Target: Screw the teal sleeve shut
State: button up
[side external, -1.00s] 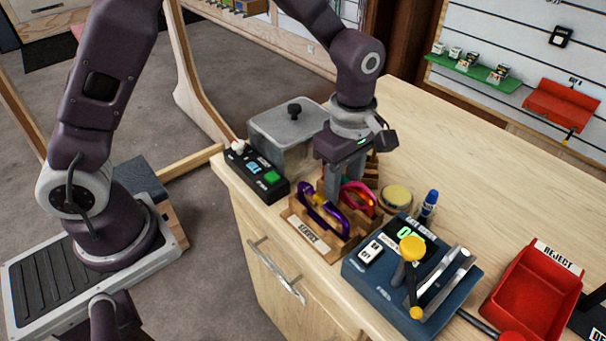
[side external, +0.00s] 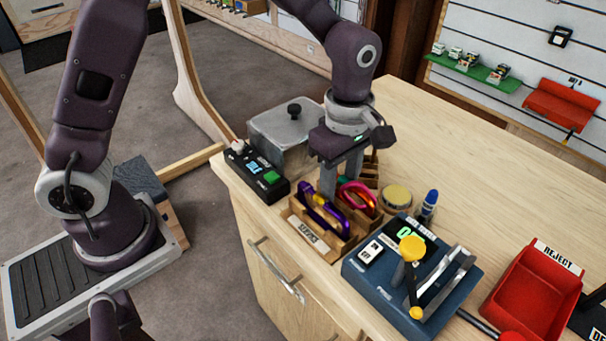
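My gripper (side external: 340,184) points down over the wooden rack labelled SERVICE (side external: 306,233). Its two fingers show apart, with a gap between them. A purple carabiner (side external: 322,214) with a yellow sleeve stands in the front of the rack, just in front of and below the fingers. A pink carabiner (side external: 362,197) with an orange sleeve stands to the right of the fingers. I cannot make out a teal sleeve; the fingers hide part of the rack behind the purple carabiner. I cannot tell whether the fingertips touch anything.
A black box with a green button (side external: 271,178) and a grey lidded case (side external: 283,128) stand left and behind. A round tin (side external: 396,197), a blue marker (side external: 429,203), a dark blue gauge device (side external: 385,287) and a red REJECT bin (side external: 535,300) stand right. The back right bench is clear.

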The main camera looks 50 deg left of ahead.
jog(key=shift+r, duration=0.85)
jog(key=shift+w, duration=1.55)
jog(key=shift+s+f, duration=0.1)
jog(key=shift+f, duration=1.35)
jog(key=shift+s, duration=1.45)
jog(key=shift+r, duration=0.15)
